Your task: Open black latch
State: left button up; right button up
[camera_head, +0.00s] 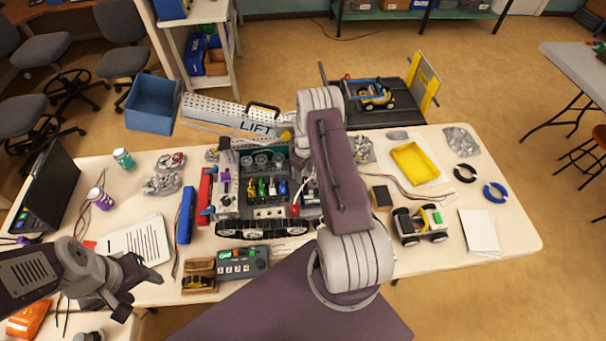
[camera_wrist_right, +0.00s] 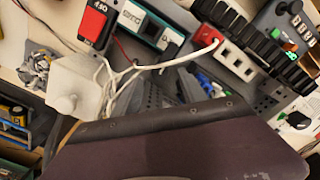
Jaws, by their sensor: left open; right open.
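I cannot make out a black latch for certain. A black handle-like bar (camera_head: 264,106) sits on the top edge of a silver panel marked LIFT (camera_head: 215,108), behind a tracked machine (camera_head: 262,228) with an open, filled bay. My left gripper (camera_head: 140,288) is open and empty over the table's front left, well apart from the machine. My right arm crosses the middle and covers the machine's right side and part of the panel's right end. The right gripper's fingers are hidden. In the right wrist view a dark arm link covers the lower part, with a red block (camera_wrist_right: 97,22) and cables beyond.
A control box with buttons (camera_head: 242,262) and a paper sheet (camera_head: 138,240) lie at the front. A blue bar (camera_head: 185,215) stands left of the machine. A yellow tray (camera_head: 414,163) and small wheeled car (camera_head: 420,226) lie right. A laptop (camera_head: 52,185) is far left.

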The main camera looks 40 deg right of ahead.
aim_at(304, 179)
notch_tip(304, 179, down, 2)
jog(key=shift+d+f+p, duration=0.15)
jog(key=shift+f+p, duration=0.1)
jog(key=shift+p, duration=0.1)
jog(key=shift+f, duration=0.45)
